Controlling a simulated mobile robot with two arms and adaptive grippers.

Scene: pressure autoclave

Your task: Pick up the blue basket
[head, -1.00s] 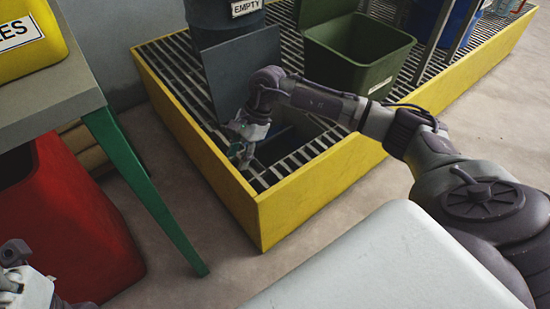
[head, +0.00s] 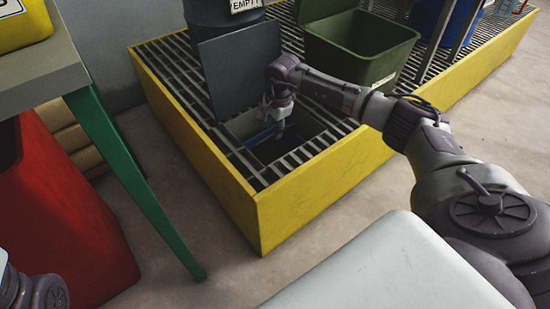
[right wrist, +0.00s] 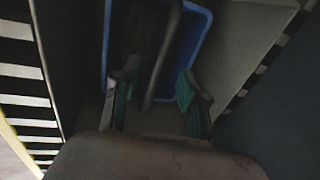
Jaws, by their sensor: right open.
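The blue basket (head: 261,136) sits down in a square opening in the grating; only a little of its blue rim shows in the head view. In the right wrist view, its blue rim (right wrist: 194,45) and a dark bar, apparently its handle (right wrist: 163,50), show. My right gripper (head: 273,122) reaches down into the opening from above. In the wrist view the right gripper (right wrist: 156,92) is open, with its green-padded fingers on either side of the bar's lower end. Contact cannot be told. The left gripper's fingers are out of view.
A raised grey hatch lid (head: 233,75) stands behind the opening, left of my right arm. The yellow platform edge (head: 300,192) is in front. A green bin (head: 362,48) and a dark drum (head: 222,12) stand behind. A red bin (head: 62,215) and green-legged table (head: 130,165) are left.

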